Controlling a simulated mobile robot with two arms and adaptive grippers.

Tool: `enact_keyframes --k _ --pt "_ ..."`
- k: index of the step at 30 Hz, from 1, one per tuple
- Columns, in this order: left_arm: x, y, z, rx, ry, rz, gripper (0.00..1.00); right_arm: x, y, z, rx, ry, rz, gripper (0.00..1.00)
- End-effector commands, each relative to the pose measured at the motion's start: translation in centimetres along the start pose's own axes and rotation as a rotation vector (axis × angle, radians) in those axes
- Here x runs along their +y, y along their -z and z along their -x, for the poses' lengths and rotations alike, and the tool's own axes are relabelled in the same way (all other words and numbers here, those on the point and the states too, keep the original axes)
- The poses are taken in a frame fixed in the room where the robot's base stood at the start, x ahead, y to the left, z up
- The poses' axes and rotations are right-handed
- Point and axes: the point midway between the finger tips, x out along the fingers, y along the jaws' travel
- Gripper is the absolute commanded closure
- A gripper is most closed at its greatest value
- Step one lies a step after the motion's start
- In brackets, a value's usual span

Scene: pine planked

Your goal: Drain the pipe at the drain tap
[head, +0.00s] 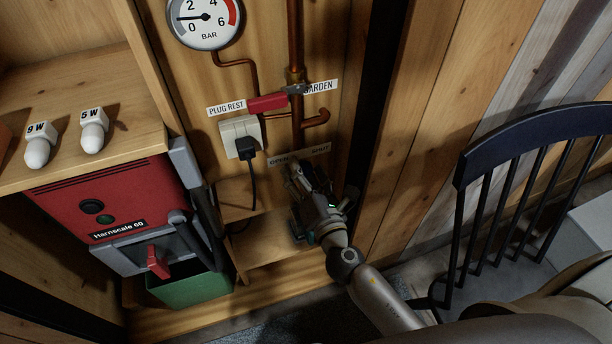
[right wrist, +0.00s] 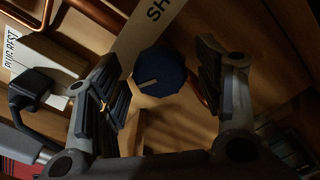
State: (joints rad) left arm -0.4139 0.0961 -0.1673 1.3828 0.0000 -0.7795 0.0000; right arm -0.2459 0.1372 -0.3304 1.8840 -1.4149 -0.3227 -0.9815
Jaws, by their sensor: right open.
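The drain tap is a blue faceted knob (right wrist: 160,72) with a pale line on it, at the wall beside the OPEN/SHUT strip (head: 299,154). In the head view my right gripper hides it. My right gripper (head: 306,176) is open just below the strip. In the right wrist view the knob shows between its spread fingers (right wrist: 165,88), toward their tips; I cannot tell whether they touch it. The copper pipe (head: 295,45) runs down the wall, with a red valve lever (head: 268,102) lying across to the left. My left gripper is not in view.
A pressure gauge (head: 205,20) has its needle between 0 and 2. A plug (head: 246,150) sits in a white socket left of the tap. A red Harnscale machine (head: 110,195) and green bin (head: 190,288) stand lower left. A dark chair (head: 530,135) stands right.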

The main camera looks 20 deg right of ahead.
Motion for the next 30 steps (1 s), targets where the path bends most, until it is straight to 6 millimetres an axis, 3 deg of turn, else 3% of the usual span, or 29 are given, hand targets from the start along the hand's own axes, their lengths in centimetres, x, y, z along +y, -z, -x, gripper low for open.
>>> enact_keyframes --k 5,21,30 --pt "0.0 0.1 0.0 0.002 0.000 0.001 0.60 -0.1 0.1 1.2 0.001 0.001 0.000 0.38" --pt "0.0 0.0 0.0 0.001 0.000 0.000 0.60 -0.1 0.1 10.8 0.004 0.000 0.003 0.38" --pt "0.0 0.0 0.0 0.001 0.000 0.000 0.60 0.0 0.0 12.1 0.001 -0.001 0.000 0.38"
